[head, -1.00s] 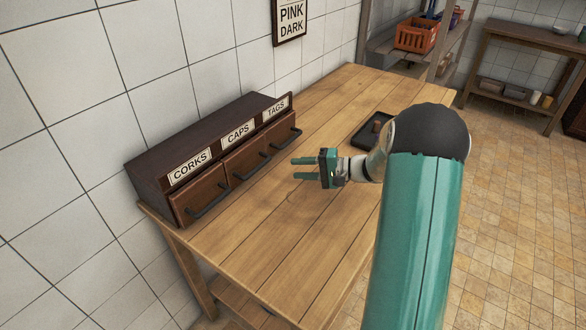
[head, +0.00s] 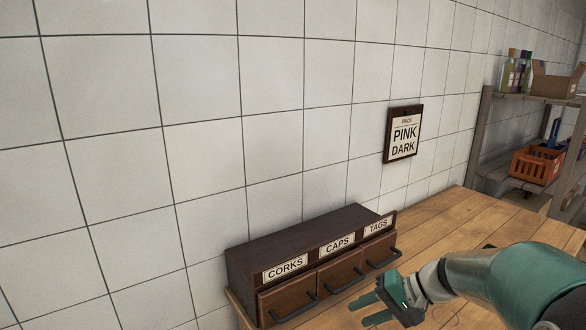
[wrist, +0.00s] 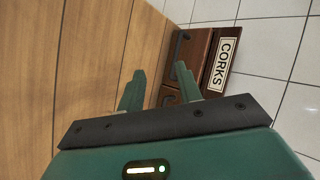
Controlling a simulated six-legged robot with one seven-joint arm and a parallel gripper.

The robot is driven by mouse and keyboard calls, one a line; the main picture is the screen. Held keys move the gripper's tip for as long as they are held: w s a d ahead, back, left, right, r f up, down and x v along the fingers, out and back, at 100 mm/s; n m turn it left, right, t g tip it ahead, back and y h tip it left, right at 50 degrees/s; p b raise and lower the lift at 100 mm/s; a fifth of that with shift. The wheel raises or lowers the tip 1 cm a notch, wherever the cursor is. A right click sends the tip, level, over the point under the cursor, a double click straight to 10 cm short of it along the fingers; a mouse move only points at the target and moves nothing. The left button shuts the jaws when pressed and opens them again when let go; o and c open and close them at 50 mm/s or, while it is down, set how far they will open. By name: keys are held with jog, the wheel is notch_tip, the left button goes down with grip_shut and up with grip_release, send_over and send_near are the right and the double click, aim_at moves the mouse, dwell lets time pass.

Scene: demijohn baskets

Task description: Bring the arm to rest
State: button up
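My gripper (head: 373,309) is in the lower right of the head view, in front of the drawer unit and over the wooden table (head: 474,218). Its two green fingers are apart with nothing between them. The wrist view also shows my gripper (wrist: 158,88), open and empty. The fingers point toward the dark wooden drawer unit (head: 300,243), which has drawers labelled CORKS, CAPS and TAGS. All three drawers look shut. The CORKS drawer (wrist: 197,52) shows at the top of the wrist view. The fingers appear apart from the drawer handles.
A wooden shelf (head: 500,165) at the back right holds an orange crate (head: 536,166), a cardboard box (head: 557,82) and bottles. The table between my gripper and the shelf looks mostly clear.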

jog(key=s+r+n+t+h, duration=0.1)
jog(key=s+r+h, duration=0.2)
jog(key=s, duration=0.6)
jog(key=s+r+n+t+h, duration=0.1)
jog(key=s+r+n+h, duration=0.1)
jog(key=s+h, duration=0.4)
jog(key=s+r, duration=0.1)
jog(key=s, duration=0.3)
jog(key=shift+a+n+t, duration=0.2)
jog(key=shift+n+t, duration=0.1)
jog(key=shift+t, duration=0.1)
